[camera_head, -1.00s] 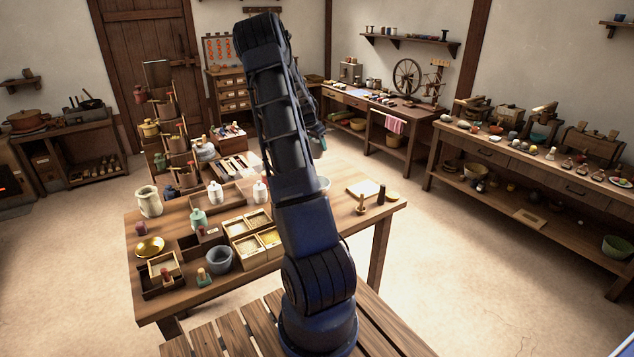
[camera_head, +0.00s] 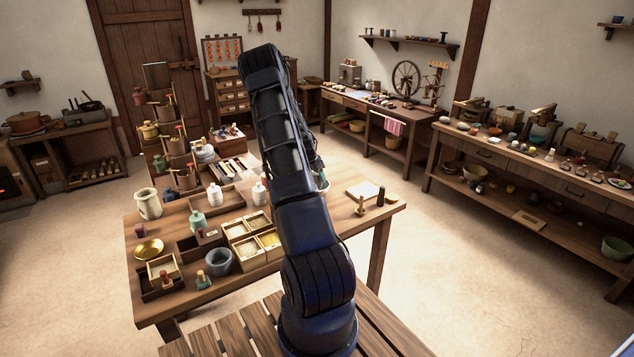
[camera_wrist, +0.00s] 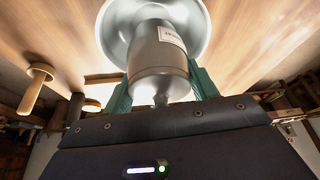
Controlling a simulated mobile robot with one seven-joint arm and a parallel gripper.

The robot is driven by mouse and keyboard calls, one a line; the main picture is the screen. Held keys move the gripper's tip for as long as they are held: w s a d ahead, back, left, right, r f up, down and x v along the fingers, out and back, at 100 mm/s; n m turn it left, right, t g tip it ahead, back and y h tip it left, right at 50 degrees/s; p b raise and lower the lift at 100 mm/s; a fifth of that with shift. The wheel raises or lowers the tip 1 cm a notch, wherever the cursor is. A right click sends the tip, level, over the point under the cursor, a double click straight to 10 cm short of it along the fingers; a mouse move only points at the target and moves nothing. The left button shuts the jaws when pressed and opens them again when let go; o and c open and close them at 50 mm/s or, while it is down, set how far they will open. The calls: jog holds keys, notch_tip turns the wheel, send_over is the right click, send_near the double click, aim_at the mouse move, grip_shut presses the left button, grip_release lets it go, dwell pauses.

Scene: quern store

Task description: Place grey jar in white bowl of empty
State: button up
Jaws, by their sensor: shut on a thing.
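The grey jar (camera_wrist: 158,58), with a pale label on its side, is between the green fingers of my gripper (camera_wrist: 160,88) in the wrist view. My gripper is shut on it, with the knobbed end toward me. The pale bowl (camera_wrist: 193,18) lies behind the jar, and the jar's far end overlaps its inside. I cannot tell whether the jar touches the bowl. In the head view my arm hides the jar and most of the gripper; only a sliver of the bowl (camera_head: 325,186) shows beside the arm.
The wooden table (camera_head: 335,220) holds a pale board (camera_head: 362,189), a wooden peg (camera_head: 360,206) and a dark cylinder (camera_head: 381,196) right of my arm. Left of it stand white jars, a grey bowl (camera_head: 218,262), a grain-filled divided box (camera_head: 236,231) and a brass dish (camera_head: 149,249).

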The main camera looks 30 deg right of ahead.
jog(key=shift+f, duration=1.55)
jog(key=shift+f, duration=0.1)
jog(key=o, duration=1)
jog(key=shift+c, duration=0.2)
